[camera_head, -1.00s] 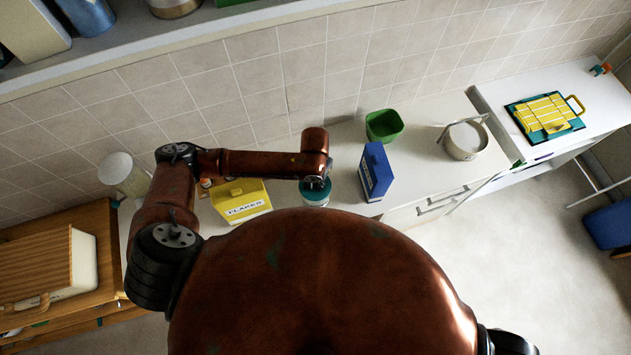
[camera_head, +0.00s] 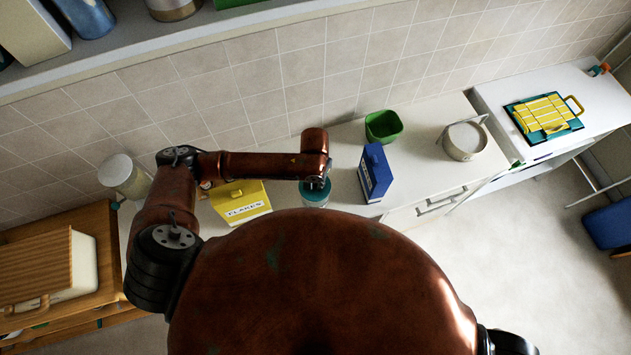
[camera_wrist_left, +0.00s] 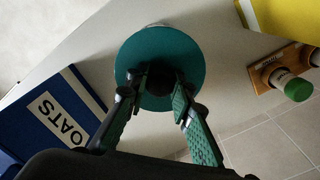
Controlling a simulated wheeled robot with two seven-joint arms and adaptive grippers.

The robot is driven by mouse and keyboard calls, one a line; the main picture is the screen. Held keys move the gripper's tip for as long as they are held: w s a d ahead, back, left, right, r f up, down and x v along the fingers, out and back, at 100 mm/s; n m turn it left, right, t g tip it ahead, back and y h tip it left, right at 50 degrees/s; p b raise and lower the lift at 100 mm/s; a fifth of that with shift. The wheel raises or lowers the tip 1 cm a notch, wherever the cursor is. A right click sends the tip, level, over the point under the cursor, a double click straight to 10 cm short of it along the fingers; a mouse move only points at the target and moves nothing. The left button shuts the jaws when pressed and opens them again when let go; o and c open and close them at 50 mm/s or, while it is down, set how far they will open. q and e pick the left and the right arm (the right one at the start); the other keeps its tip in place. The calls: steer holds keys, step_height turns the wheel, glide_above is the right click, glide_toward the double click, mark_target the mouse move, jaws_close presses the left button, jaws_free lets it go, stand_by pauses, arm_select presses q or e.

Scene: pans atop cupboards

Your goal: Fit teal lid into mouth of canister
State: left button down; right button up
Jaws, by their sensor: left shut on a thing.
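The teal lid (camera_wrist_left: 185,60) is a round disc in the left wrist view, seen from above. My left gripper (camera_wrist_left: 157,78) is shut on the middle of its top. In the head view the gripper (camera_head: 315,184) is at the end of my left arm, pointing down at the counter. The canister (camera_head: 314,201) shows there as a small pale and teal round shape directly under the gripper. Its mouth is hidden by the lid and gripper, so I cannot tell whether the lid is seated. My right gripper is not in view.
A blue OATS box (camera_head: 375,172) stands right of the canister, and a yellow FLAKES box (camera_head: 240,202) stands left. A green bowl (camera_head: 383,126) and a pale pot (camera_head: 464,141) are farther right. A small wooden rack (camera_wrist_left: 283,75) shows in the wrist view.

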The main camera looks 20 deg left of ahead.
mark_target(315, 182)
arm_select(q)
steer(key=shift+f, duration=0.95)
steer(key=c, duration=1.6)
jaws_free()
step_height(315, 182, up, 12)
